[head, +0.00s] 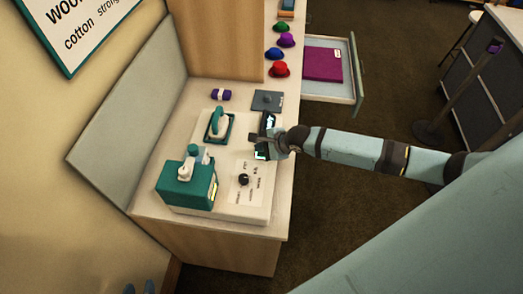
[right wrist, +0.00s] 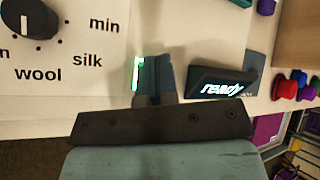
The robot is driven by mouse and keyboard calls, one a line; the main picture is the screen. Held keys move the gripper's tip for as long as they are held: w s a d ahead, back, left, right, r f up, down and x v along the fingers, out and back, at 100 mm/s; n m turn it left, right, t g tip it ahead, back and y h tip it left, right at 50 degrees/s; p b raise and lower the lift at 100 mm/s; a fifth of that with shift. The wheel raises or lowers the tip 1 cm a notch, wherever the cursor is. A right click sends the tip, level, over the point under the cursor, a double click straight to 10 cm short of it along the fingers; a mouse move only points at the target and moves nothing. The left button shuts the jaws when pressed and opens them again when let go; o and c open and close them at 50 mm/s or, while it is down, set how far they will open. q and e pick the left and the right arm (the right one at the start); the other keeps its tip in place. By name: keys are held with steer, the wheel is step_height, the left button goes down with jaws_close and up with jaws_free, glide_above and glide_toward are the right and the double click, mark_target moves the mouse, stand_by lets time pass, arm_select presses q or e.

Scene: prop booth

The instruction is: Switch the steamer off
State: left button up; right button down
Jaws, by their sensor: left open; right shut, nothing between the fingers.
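The steamer's white base (head: 262,207) sits on the counter, with a teal tank (head: 187,187) at its front left and a teal iron (head: 217,124) on a pad behind. Its black dial (head: 243,180) also shows in the right wrist view (right wrist: 28,18), near "min", "silk" and "wool". A green-lit switch (right wrist: 137,75) glows beside the fingers of my right gripper (right wrist: 152,75); I cannot tell if they touch it. A dark display (right wrist: 222,84) reads "ready", lit. My right gripper is shut and empty over the base's right edge.
Small coloured hats, one red (head: 280,69), stand farther back. An open drawer (head: 343,97) holding a purple folded item juts out right. A grey panel (head: 130,115) stands along the left.

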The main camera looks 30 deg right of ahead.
mark_target(262, 153)
stand_by(0.4)
steer(key=shift+s+f, duration=0.1)
steer(key=shift+f, duration=0.35)
steer(key=shift+r+p, duration=0.3)
steer(key=shift+p, duration=0.7)
step_height(262, 153, up, 2)
steer(key=shift+r+p, duration=0.1)
steer(key=shift+p, duration=0.8)
steer(key=shift+r, duration=2)
